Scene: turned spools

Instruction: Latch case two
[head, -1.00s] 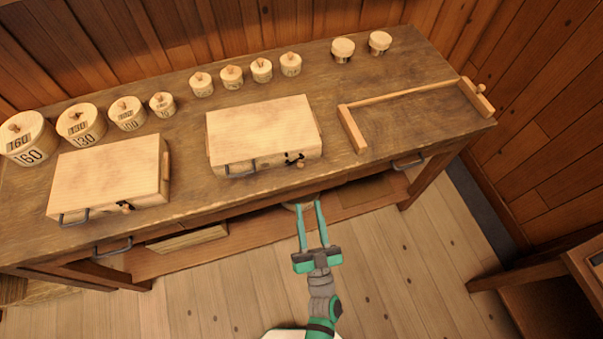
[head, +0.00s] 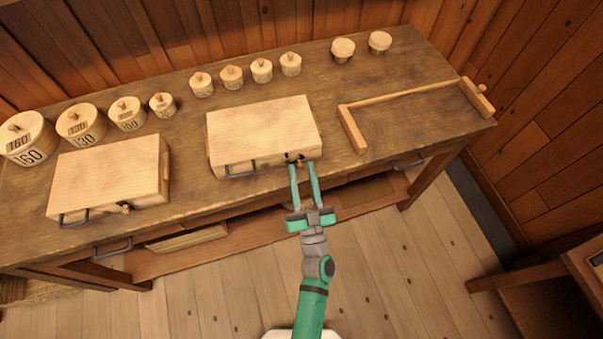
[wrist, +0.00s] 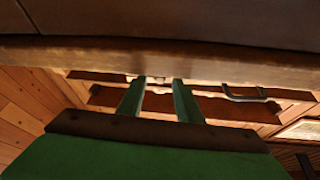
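Two closed wooden cases lie on the workbench: a left case (head: 108,175) and a right case (head: 262,130). I cannot read which is case two. The right case has a dark handle (head: 240,168) and a small dark latch with a wooden knob (head: 302,161) on its front, toward the right end. My gripper (head: 303,167) is open, its green fingertips at that latch, one to either side of the knob. Contact cannot be told. In the wrist view my fingers (wrist: 159,82) are apart below the bench edge; the latch is not clearly visible there.
The workbench (head: 190,130) has a front edge close under my gripper. Several numbered spools (head: 80,122) and small lidded ones (head: 231,77) stand behind the cases. A wooden frame (head: 352,128) lies at the right. The floor in front is clear.

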